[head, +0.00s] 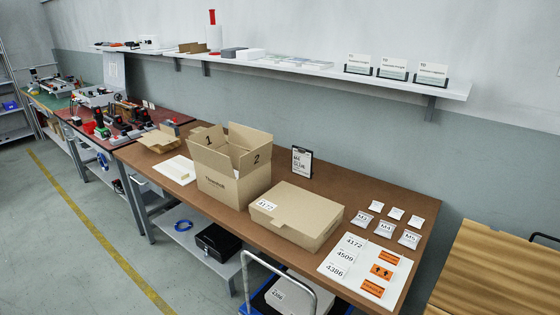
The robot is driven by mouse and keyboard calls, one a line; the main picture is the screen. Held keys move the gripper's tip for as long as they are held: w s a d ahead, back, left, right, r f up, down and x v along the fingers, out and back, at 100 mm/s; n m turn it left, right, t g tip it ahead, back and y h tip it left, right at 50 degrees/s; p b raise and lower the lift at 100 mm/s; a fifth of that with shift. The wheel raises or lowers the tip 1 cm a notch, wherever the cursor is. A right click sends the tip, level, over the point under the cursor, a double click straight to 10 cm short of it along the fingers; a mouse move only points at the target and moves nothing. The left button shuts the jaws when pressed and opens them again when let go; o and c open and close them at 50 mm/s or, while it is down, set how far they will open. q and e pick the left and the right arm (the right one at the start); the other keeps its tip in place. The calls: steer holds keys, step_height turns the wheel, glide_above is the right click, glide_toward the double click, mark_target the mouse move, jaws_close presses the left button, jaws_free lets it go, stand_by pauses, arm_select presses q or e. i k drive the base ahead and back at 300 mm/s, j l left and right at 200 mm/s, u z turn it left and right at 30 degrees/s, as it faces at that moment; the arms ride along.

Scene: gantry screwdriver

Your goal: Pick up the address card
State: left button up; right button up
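Three white cards headed "TO" stand in dark holders at the right end of the wall shelf. They are a left card (358,63), a middle card (394,68) and a right card (432,74). They look like address cards, but their smaller print is too small to read for certain. Neither of my grippers is in view.
The brown table (330,182) below holds an open carton (228,183), a closed box (297,222), a clipboard (302,162), several small packets and a label sheet (340,275). A blue-based cart (253,298) stands at the front. A wooden surface (500,270) is at right.

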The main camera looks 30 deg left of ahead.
mark_target(356, 63)
steer(key=i+j+u, duration=0.1)
steer(key=i+j, duration=0.2)
steer(key=j, duration=0.2)
steer(key=i+j+u, duration=0.1)
steer(key=i+j, duration=0.2)
steer(key=j, duration=0.2)
steer(key=i+j, duration=0.3)
steer(key=j, duration=0.2)
steer(key=i+j+u, duration=0.15)
steer(key=i+j, duration=0.15)
steer(key=j, duration=0.15)
